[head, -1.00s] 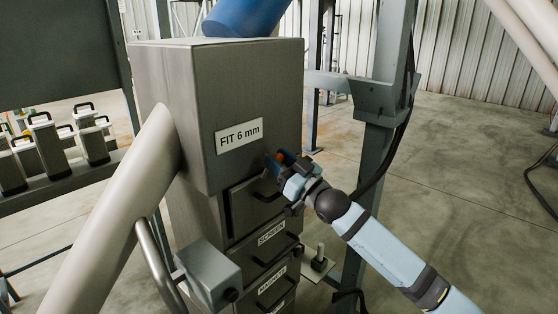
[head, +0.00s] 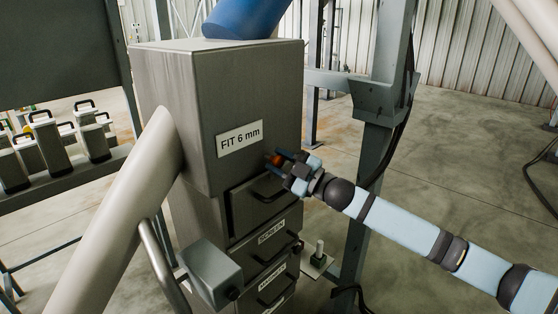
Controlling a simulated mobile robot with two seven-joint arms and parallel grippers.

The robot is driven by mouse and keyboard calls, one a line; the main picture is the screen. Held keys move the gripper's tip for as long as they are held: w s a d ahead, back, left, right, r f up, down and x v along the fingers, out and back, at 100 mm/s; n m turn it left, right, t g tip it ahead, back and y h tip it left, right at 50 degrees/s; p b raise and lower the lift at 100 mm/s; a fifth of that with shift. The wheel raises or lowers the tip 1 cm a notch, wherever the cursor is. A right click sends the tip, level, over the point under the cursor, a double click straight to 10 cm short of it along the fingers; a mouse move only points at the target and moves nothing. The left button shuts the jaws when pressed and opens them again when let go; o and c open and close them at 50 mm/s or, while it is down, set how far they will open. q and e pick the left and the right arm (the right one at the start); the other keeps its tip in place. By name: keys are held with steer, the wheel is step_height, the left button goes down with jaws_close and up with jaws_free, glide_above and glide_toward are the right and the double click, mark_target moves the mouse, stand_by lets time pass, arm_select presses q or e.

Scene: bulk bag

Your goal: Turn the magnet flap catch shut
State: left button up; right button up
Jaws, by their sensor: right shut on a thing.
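The magnet flap (head: 264,302) is low on the grey steel housing (head: 215,110), under a partly cut-off label that seems to read MAGNET (head: 272,276). Its catch cannot be made out clearly. My right gripper (head: 278,158) is higher up, at the housing's right edge beside the top flap (head: 245,208). Its blue fingers are shut on a small orange-red knob (head: 275,160). I cannot tell what the knob is fixed to. My left gripper is out of view.
The screen flap (head: 271,232) lies between the top and magnet flaps, with a dark handle. A grey box (head: 208,272) and a thick beige pipe (head: 115,215) stand at front left. A steel post (head: 380,130) rises behind my right arm. Open floor lies to the right.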

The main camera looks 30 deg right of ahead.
stand_by(0.4)
steer(key=o, duration=0.9)
arm_select(q)
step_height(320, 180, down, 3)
steer(key=b, duration=0.3)
arm_select(e)
steer(key=shift+v, duration=6.9)
